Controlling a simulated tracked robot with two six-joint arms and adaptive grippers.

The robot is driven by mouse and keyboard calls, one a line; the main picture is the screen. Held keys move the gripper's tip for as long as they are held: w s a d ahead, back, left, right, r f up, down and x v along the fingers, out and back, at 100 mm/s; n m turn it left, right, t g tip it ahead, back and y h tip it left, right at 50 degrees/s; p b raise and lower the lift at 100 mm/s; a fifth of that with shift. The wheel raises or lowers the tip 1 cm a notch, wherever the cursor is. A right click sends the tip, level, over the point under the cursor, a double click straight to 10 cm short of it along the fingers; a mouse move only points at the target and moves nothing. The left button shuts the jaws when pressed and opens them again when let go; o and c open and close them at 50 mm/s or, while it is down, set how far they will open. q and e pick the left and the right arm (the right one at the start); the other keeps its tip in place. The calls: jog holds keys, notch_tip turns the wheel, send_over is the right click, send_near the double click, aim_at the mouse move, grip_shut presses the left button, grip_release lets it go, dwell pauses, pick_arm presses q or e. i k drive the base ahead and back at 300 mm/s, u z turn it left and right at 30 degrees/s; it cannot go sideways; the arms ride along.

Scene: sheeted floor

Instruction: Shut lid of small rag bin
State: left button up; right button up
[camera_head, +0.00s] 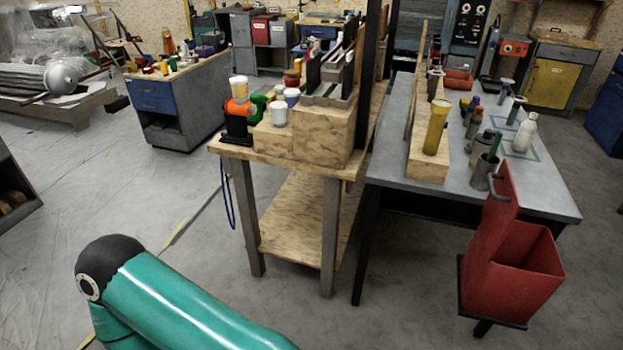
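The small rag bin is a red box (535,287) at the lower right, in front of the grey table's front corner. Its lid (495,218) stands raised at the bin's left side, with a dark handle-like piece near its top. The bin's top is open and I can see its inner walls. No rags are visible inside. Neither of my grippers is in view. One teal arm link of mine shows at the bottom left, well apart from the bin.
The grey table (540,190) behind the bin carries bottles, cans and a yellow flashlight (436,127). A wooden workbench (300,165) with blocks and jars stands at the centre. A blue-drawer cabinet (185,105) is farther back. The floor (400,315) between workbench and bin is clear.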

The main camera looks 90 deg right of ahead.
aim_at(502, 205)
jog(key=u, duration=0.2)
jog(key=i, duration=0.2)
jog(key=z, duration=2.45)
jog(key=i, duration=0.25)
jog(key=z, duration=2.45)
jog(key=i, duration=1.05)
jog(key=u, duration=0.65)
